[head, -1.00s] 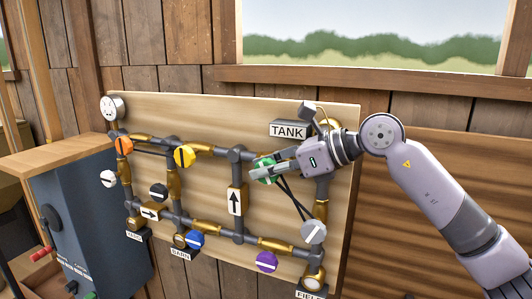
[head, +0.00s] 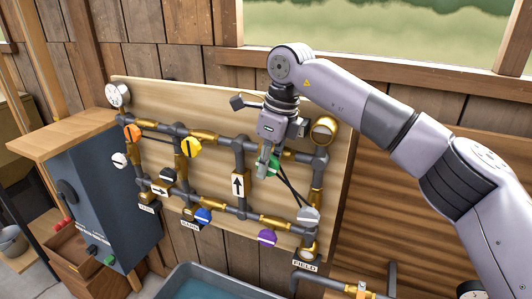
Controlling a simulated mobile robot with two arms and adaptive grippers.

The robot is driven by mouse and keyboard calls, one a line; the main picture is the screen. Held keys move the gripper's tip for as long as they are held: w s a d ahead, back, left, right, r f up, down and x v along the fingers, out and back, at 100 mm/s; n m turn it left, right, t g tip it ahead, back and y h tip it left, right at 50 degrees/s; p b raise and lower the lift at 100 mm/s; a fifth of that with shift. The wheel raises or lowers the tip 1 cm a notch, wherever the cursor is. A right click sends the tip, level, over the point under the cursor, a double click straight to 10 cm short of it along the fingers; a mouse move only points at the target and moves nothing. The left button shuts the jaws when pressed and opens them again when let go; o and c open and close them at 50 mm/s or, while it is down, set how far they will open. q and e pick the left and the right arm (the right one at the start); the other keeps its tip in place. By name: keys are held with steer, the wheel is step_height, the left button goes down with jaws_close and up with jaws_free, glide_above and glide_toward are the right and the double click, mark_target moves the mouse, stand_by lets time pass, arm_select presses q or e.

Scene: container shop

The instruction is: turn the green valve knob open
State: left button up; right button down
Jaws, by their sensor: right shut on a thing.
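The green valve knob (head: 274,168) is on the pipe panel, right of the black up-arrow plate. My right gripper (head: 264,170) points down over it and is shut on it, with its fingers across the knob's left side. The fingers cover much of the knob, so its marker line is hidden. My left gripper is not in view.
The wooden panel (head: 215,110) carries dark pipes and brass fittings. Yellow (head: 191,147), orange (head: 132,132), blue (head: 203,216), purple (head: 267,237) and grey (head: 308,215) knobs surround the green one. A blue-grey cabinet (head: 105,205) stands left, and a water trough (head: 230,283) lies below.

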steer(key=shift+r+g+h, duration=0.1)
steer(key=shift+g+h, duration=0.2)
steer(key=shift+h, duration=0.7)
steer(key=c, duration=1.6)
jaws_free()
steer(key=shift+o, duration=0.2)
step_height(320, 180, up, 7)
steer(key=shift+a+r, duration=0.1)
steer(key=shift+w, duration=0.1)
